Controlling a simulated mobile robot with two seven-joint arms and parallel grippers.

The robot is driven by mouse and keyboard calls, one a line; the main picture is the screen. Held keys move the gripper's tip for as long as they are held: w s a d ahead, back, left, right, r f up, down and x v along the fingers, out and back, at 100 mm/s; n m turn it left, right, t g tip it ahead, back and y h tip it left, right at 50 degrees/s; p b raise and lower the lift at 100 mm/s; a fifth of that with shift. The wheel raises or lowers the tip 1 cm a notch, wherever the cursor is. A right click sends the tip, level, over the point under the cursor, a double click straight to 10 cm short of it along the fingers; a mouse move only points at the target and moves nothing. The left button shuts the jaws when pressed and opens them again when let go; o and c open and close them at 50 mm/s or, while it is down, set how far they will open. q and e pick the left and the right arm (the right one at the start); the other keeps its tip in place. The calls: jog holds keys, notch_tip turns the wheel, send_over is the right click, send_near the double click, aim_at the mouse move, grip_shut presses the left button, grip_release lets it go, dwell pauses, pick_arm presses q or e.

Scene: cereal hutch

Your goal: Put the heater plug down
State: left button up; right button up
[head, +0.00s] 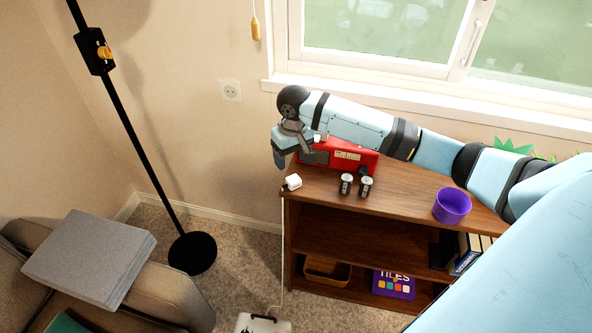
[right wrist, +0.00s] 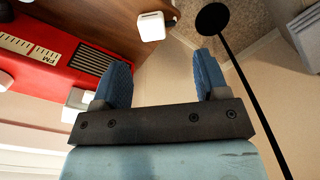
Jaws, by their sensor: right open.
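The white heater plug (head: 292,182) lies on the left end of the wooden shelf's top (head: 405,190). A thin pale cord runs down the shelf's left side towards a white appliance (head: 262,323) on the floor, probably the heater. In the right wrist view a white block, seemingly the plug (right wrist: 151,26), sits near the shelf edge, beyond my fingertips and apart from them. My right gripper (right wrist: 163,75) is open, with nothing between its fingers. In the head view my right gripper (head: 283,155) is above the shelf's left end, beside the red radio. My left gripper is not in view.
The red radio (head: 345,156) stands close beside my right gripper. A wall socket (head: 230,90) is at the back. A black lamp pole (head: 140,140) stands left.

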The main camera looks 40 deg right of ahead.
jog(key=s+a+f+n+t+y, duration=0.1)
jog(key=s+a+f+t+y, duration=0.1)
jog(key=s+a+f, duration=0.45)
jog(key=s+a+f+n+t+y, duration=0.2)
jog(key=s+a+f, duration=0.1)
jog(key=a+f, duration=0.55)
jog(key=s+a+f+t+h, duration=0.1)
jog(key=s+t, duration=0.5)
jog(key=s, duration=0.9)
jog(key=shift+s+a+f, duration=0.25)
jog(key=shift+s+f, duration=0.15)
jog(key=shift+f, duration=0.05)
